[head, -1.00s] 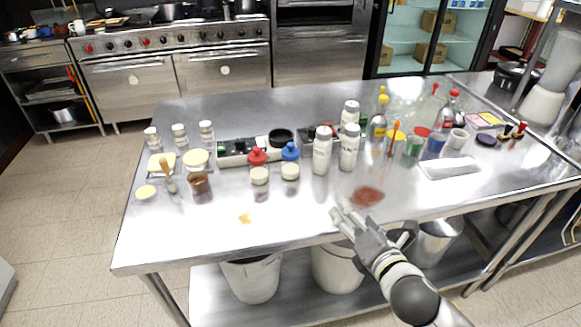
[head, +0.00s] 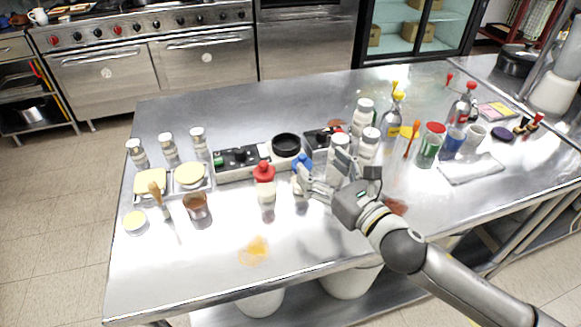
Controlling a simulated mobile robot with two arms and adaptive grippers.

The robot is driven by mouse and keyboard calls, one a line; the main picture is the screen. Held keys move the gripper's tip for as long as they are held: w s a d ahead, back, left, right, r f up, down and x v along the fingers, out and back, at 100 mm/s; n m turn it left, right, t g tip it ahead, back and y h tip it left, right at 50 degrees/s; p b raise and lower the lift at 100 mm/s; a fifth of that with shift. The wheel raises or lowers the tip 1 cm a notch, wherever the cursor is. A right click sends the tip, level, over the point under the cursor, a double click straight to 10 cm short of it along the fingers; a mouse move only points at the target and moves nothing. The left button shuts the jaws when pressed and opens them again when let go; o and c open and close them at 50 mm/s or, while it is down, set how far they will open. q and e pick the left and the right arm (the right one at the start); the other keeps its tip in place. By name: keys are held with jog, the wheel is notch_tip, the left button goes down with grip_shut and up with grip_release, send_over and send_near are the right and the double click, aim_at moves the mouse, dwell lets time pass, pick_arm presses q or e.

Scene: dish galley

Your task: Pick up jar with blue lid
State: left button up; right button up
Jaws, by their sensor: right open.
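The jar with the blue lid (head: 301,161) stands on the steel table just right of the jar with the red lid (head: 264,172). Its pale lower part is partly covered by my right gripper. My right gripper (head: 315,170) is open at the jar's right side, its fingers pointing left and away from me. One finger overlaps the jar in the picture; I cannot tell whether it touches. My left gripper is not in view.
White shaker bottles (head: 370,143) stand close behind and right of my right gripper. A black and white tray (head: 235,173) lies behind the jars. A brown cup (head: 197,208) stands to the left. An orange spill (head: 255,249) marks the otherwise clear front.

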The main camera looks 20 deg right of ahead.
jog(key=f, duration=0.2)
jog(key=f+b, duration=0.1)
jog(key=f, duration=0.4)
jog(key=shift+s+f+b, duration=0.25)
jog(key=shift+f+b, duration=0.1)
jog(key=shift+w+r, duration=0.15)
jog(key=shift+w, duration=0.3)
jog(key=shift+w+a, duration=0.2)
jog(key=shift+w, duration=0.3)
jog(key=shift+w+a+p, duration=0.2)
jog(key=shift+w+p, duration=0.2)
jog(key=shift+w, duration=0.15)
jog(key=x, duration=0.3)
jog(key=shift+w+a+p, duration=0.1)
jog(key=shift+w+p, duration=0.2)
jog(key=shift+w, duration=0.05)
jog(key=shift+w+a, duration=0.1)
jog(key=shift+w, duration=0.3)
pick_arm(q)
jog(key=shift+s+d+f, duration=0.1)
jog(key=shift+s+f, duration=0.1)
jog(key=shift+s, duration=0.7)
pick_arm(e)
jog(key=c, duration=1.3)
